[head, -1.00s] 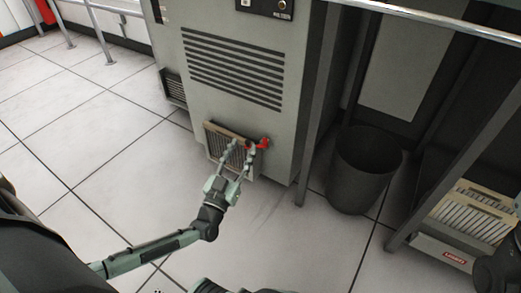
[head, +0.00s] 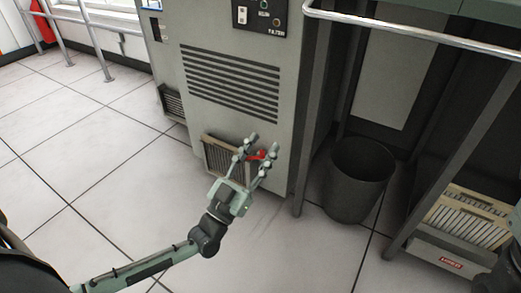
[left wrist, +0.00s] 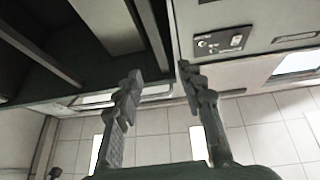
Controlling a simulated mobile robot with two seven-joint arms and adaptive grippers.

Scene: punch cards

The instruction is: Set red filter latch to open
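The red filter latch (head: 257,155) sits at the right edge of the tan slatted filter (head: 220,157), low on the front of the grey cabinet. My left gripper (head: 264,143) is in front of it, with its two fingers apart. In the head view the latch shows between the fingers, partly hidden by them. I cannot tell whether a finger touches it, nor how the latch is turned. In the left wrist view the spread, empty fingers (left wrist: 160,75) show, and the latch is not visible. My right gripper is not in view.
The grey cabinet (head: 230,35) has vent slots above the filter and a dark control panel (head: 262,14) at its top. A dark bin (head: 357,180) stands right of it. A card tray (head: 470,220) sits at the far right. The tiled floor (head: 100,180) at left is clear.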

